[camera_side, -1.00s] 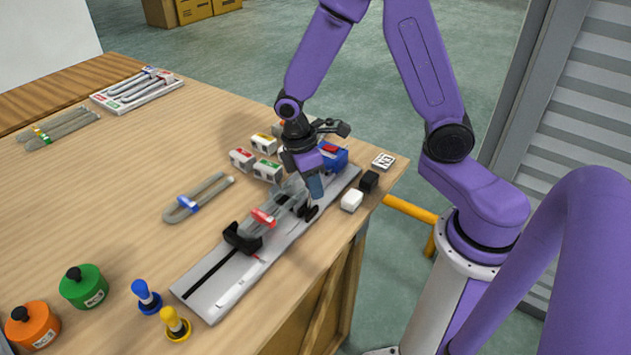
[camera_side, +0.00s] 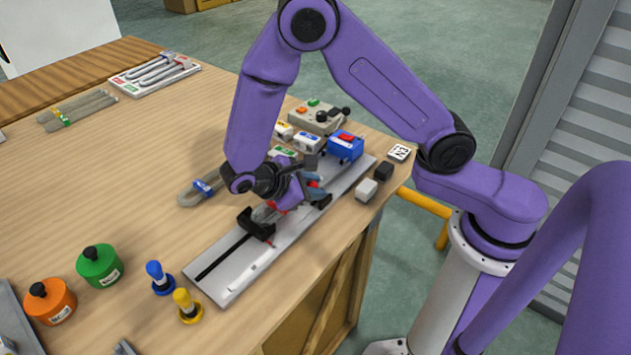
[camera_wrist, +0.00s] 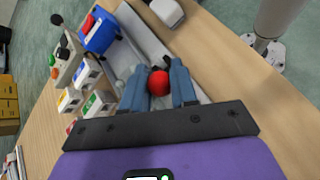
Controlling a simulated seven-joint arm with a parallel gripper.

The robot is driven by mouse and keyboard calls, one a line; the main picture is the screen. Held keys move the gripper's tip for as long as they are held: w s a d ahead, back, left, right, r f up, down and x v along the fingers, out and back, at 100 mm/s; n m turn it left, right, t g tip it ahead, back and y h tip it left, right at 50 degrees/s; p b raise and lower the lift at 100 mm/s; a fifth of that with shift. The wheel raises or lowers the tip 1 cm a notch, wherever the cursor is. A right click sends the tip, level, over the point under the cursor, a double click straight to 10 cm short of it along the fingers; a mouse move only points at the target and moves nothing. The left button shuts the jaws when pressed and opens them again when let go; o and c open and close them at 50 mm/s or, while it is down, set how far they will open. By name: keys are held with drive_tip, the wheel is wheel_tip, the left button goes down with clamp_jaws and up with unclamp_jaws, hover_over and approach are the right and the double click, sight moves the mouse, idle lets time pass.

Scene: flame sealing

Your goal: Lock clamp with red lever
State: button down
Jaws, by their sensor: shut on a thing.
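My gripper (camera_wrist: 160,88) is shut on the red lever (camera_wrist: 158,82), whose rounded red end sits between the two blue-grey fingers in the wrist view. In the side view my gripper (camera_side: 312,186) is low over the middle of the grey rail (camera_side: 222,280). My wrist hides most of the clamp there, so I cannot tell whether it is locked. A black holder (camera_side: 257,223) stands on the rail on the near side of my gripper. Part of a grey tube with a red band (camera_side: 272,208) shows between the holder and my wrist.
A blue box with a red top (camera_side: 346,146) stands at the rail's far end. Small white boxes (camera_side: 307,141) and a grey control box (camera_side: 317,117) are behind. A bent grey tube (camera_side: 192,193) lies left. Green (camera_side: 99,266) and orange (camera_side: 50,302) containers stand front left.

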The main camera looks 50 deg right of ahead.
drive_tip(key=shift+a+f+h, duration=0.1)
drive_tip(key=shift+a+h, duration=0.1)
drive_tip(key=shift+h, duration=0.1)
idle(0.4)
drive_tip(key=c, duration=0.9)
unclamp_jaws()
drive_tip(key=shift+a, duration=0.1)
drive_tip(key=v, duration=1.7)
drive_tip(key=s+d+r+y, duration=0.1)
drive_tip(key=s+d+y, duration=0.2)
drive_tip(key=s+d, duration=0.2)
drive_tip(key=s+d+r+n+t+y, duration=0.1)
drive_tip(key=s+d+y, duration=0.3)
drive_tip(key=s, duration=0.5)
drive_tip(key=s+d+n+t+y, duration=0.1)
drive_tip(key=s+d+y, duration=0.3)
drive_tip(key=s+d, duration=0.3)
drive_tip(key=shift+s+d+r, duration=0.15)
drive_tip(key=shift+d+r, duration=0.25)
drive_tip(key=shift+d, duration=0.25)
